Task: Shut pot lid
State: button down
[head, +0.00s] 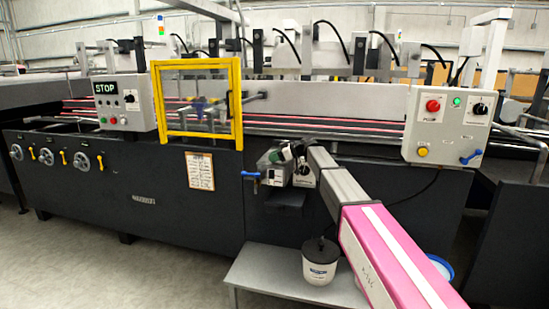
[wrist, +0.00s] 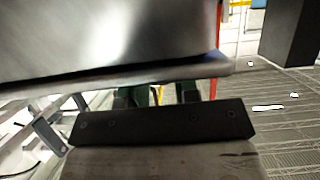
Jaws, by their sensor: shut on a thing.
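My gripper (head: 284,154) is at the front of the machine, by a small grey metal unit (head: 268,172) that may be the glue pot. In the wrist view, my green fingers (wrist: 158,96) reach under a large grey metal plate (wrist: 110,40) with a rounded edge, perhaps the lid. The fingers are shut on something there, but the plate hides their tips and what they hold. I cannot tell the lid's angle. A separate white pot (head: 319,272) with a black knobbed lid (head: 320,247) stands upright on the low bench, its lid on.
The low grey bench (head: 262,270) stands in front of the machine. A yellow-framed guard (head: 240,102) is above left of my gripper. Control boxes hang left (head: 124,102) and right (head: 447,125). A blue-handled lever (head: 252,175) sits beside the grey unit. The floor at left is clear.

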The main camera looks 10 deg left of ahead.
jog(key=c, duration=0.9)
grip_release()
jog(key=shift+f, duration=0.15)
jog(key=shift+d, duration=0.15)
jog(key=v, duration=1)
jog(key=shift+s+d+r, duration=0.1)
jog(key=shift+d+r, duration=0.15)
jog(key=s+d+f+m+h, duration=0.2)
jog(key=s+d+f+m, duration=0.1)
jog(key=s+d+f, duration=0.4)
jog(key=s+d+f+m+t+h, duration=0.1)
jog(key=s+d+f+m+h, duration=0.2)
jog(key=d+f, duration=0.35)
jog(key=s+d+f+m+h, duration=0.25)
jog(key=s+d+f, duration=0.2)
jog(key=f, duration=0.55)
jog(key=s+d+f+m+h, duration=0.2)
jog(key=s+d+f+m, duration=0.1)
jog(key=s+d, duration=0.3)
jog(key=s+d+f+m+g+h, duration=0.1)
jog(key=s+d+f+m+h, duration=0.1)
jog(key=s+d+f, duration=0.3)
jog(key=s+d+f+m+h, duration=0.2)
jog(key=s+d+f+m, duration=0.2)
jog(key=s, duration=0.6)
jog(key=shift+d, duration=1.3)
